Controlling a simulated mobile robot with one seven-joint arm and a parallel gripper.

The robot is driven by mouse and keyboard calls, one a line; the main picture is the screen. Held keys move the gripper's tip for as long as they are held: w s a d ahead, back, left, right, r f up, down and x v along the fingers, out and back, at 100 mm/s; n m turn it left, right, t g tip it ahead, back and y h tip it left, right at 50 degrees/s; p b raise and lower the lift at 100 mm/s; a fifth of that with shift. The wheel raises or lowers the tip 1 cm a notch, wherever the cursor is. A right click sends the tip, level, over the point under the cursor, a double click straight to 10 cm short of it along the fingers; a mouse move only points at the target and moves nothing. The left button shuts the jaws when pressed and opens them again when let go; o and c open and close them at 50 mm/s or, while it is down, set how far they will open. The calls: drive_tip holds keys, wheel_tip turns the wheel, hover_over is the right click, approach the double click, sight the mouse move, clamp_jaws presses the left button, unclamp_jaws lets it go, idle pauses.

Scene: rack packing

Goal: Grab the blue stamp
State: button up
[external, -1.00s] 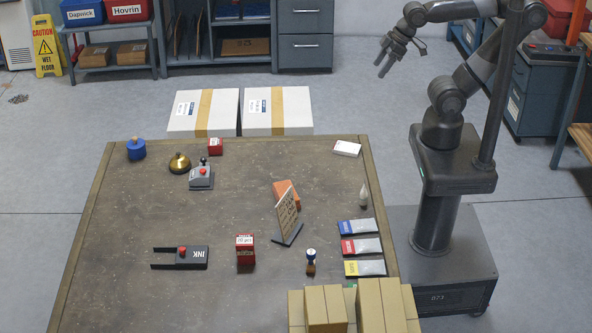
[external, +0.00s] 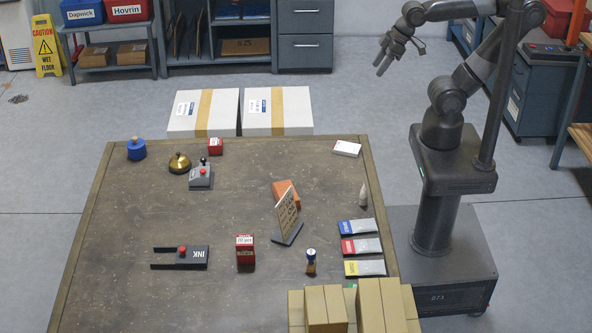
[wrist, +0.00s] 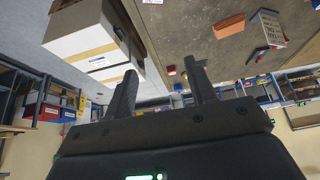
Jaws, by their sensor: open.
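A blue round object with a gold knob (external: 136,149) sits at the table's back left corner. My gripper (external: 381,68) is raised beyond the table's back right corner, far from both. In the wrist view my gripper (wrist: 163,70) has its fingers apart with nothing between them. I cannot make out the stamp in the wrist view.
A sign on a stand (external: 287,218) and an orange block (external: 287,192) stand behind the stamp. Colour-labelled packets (external: 360,246) lie to its right, a red box (external: 245,251) to its left. Cardboard boxes (external: 325,306) crowd the front edge. The table's middle left is clear.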

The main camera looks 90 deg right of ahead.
drive_tip(key=w+a+r+n, duration=0.1)
drive_tip(key=w+a+r, duration=0.1)
drive_tip(key=w+a, duration=0.9)
drive_tip(key=n+g+y, duration=0.1)
drive_tip(key=n+g, duration=0.1)
drive_tip(key=n, duration=0.1)
hover_over(312, 252)
drive_tip(key=s+d, duration=0.1)
drive_tip(key=s, duration=0.2)
wheel_tip(312, 252, down, 21)
drive_tip(key=shift+m, duration=0.3)
drive_tip(key=x, duration=1)
drive_tip(key=shift+w+f, duration=0.1)
drive_tip(key=shift+f, duration=0.05)
drive_tip(key=c, duration=1.1)
